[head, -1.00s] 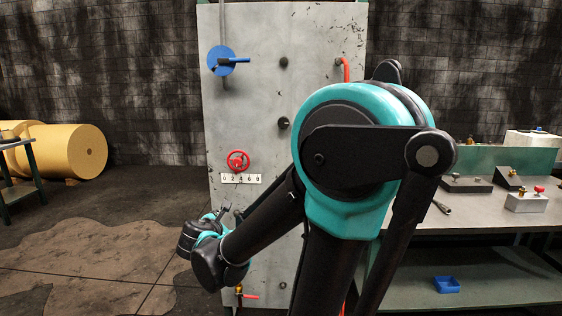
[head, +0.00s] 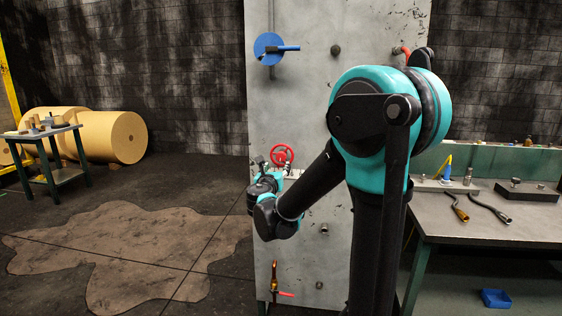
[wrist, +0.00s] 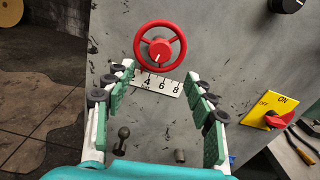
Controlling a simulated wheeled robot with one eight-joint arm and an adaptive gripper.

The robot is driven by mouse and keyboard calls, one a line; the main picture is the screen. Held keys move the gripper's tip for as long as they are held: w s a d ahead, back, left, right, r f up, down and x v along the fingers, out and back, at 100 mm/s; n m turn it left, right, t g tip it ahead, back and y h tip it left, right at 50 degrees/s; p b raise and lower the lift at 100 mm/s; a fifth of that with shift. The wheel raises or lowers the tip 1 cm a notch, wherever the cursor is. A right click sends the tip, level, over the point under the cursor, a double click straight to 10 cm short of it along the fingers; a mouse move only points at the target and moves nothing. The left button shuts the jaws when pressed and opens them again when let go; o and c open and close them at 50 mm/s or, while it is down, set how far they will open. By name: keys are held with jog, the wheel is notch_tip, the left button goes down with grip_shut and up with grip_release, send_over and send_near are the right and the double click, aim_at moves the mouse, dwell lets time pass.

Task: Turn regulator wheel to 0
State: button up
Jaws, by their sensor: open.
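The red regulator wheel (head: 282,156) is mounted on the grey panel (head: 300,95). In the wrist view the wheel (wrist: 160,45) is at the top centre, above a white number scale (wrist: 162,84) on which 4, 6 and 8 show; its left end is hidden by my left finger. A white mark on the wheel's hub points down towards the scale. My gripper (wrist: 166,80) is open and empty, its two green fingers spread below the wheel and apart from it. In the head view my gripper (head: 272,166) is just below and left of the wheel.
A blue valve disc (head: 268,48) is higher on the panel. A yellow ON/OFF plate with a red knob (wrist: 272,115) is right in the wrist view. A workbench (head: 480,215) with tools stands right.

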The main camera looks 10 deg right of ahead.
aim_at(281, 159)
jog(key=x, duration=0.8)
jog(key=shift+w+f, duration=0.1)
jog(key=shift+w, duration=0.15)
jog(key=shift+c, duration=0.5)
jog(key=c, duration=1.1)
jog(key=shift+o, duration=0.2)
jog(key=shift+m, duration=0.4)
